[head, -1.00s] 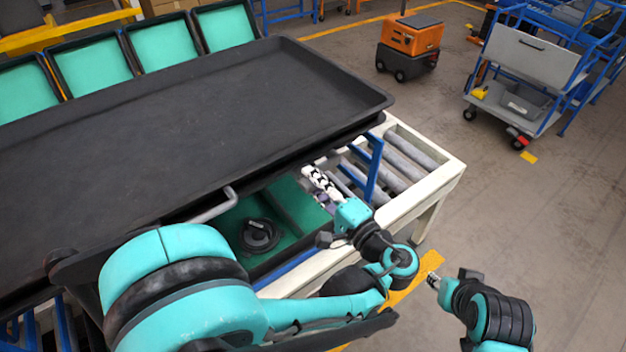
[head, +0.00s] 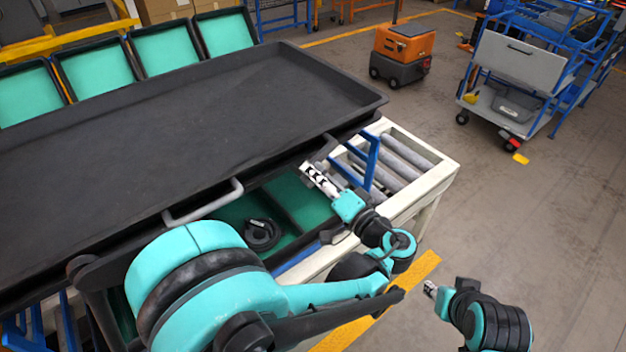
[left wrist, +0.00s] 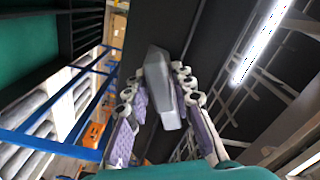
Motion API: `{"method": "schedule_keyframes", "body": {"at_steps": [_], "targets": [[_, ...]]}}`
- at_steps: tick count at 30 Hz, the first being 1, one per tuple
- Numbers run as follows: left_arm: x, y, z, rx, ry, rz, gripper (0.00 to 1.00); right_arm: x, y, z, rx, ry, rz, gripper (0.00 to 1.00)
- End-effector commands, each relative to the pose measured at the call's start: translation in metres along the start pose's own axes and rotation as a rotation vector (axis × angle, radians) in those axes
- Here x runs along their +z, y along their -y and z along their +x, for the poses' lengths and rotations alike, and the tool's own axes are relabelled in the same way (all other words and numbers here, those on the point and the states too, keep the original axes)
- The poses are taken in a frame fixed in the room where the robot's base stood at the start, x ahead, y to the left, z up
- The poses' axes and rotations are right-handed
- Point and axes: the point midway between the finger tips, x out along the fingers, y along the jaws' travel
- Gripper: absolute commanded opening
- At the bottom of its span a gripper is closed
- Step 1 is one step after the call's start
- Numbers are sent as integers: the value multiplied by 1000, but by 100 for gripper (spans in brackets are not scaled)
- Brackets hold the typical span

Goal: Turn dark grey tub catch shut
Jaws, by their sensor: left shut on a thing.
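The dark grey tub (head: 200,120) is large, shallow and lies across the left and middle of the head view. Grey bar handles or catches stick out along its near edge, one at the left (head: 205,203) and one at the right (head: 322,148). My left gripper (head: 314,172) is at the right one. In the left wrist view, my left gripper (left wrist: 160,100) has its fingers on both sides of a grey tapered catch (left wrist: 160,75) and is shut on it. My right gripper (head: 430,289) hangs clear of the tub at lower right; its fingers are too small to judge.
Below the tub is a green-lined tray (head: 290,200) with a black round item (head: 261,234). A blue bracket (head: 371,160) stands close to my left gripper, beside a roller conveyor (head: 435,175). An orange cart (head: 403,42) and grey trolley (head: 520,60) stand on open floor.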

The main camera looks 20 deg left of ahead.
Motion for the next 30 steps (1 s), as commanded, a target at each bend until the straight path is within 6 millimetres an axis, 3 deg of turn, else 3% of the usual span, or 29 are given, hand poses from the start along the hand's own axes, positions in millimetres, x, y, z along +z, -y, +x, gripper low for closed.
{"method": "schedule_keyframes", "body": {"at_steps": [30], "targets": [[-1, 1, 0, -3, -2, -913, 0, 0, 0, 0, 0, 0, 0, 34]]}}
